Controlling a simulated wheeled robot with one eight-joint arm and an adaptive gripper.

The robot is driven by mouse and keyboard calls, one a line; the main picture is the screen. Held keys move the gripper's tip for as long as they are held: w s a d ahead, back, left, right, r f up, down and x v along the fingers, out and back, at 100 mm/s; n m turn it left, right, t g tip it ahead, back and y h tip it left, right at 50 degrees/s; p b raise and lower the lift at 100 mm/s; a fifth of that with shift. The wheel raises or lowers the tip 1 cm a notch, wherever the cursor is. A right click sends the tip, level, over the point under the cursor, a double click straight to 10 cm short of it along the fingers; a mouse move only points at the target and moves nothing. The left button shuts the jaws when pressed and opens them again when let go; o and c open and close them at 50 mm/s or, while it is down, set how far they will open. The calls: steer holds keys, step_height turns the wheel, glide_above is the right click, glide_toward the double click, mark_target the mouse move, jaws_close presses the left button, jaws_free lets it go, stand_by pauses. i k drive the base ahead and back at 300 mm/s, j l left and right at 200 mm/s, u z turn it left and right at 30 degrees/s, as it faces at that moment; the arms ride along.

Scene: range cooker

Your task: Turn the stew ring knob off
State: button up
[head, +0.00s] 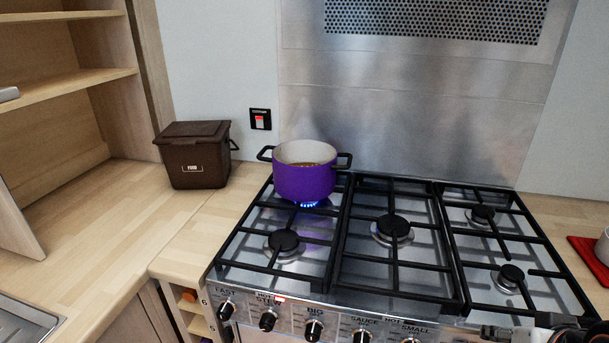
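The stew ring knob (268,319) is a black and silver knob on the cooker's front panel, second from the left, under the label STEW. A small red light shows beside that label. A purple pot (303,183) with dark handles and food inside stands on the back left ring, with a blue flame (308,204) under it. My gripper (492,332) is partly in view at the bottom right edge, to the right of the knobs and apart from the stew knob. Its fingers are cut off or too unclear to tell whether they are open.
Neighbouring knobs are FAST (226,310), BIG (314,329), SAUCE (361,337) and SMALL (410,341). The other rings show no flame. A brown food bin (194,158) stands on the left worktop. A red mat (590,258) lies at the right.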

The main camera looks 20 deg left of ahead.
mark_target(269, 317)
steer(key=u, duration=1.45)
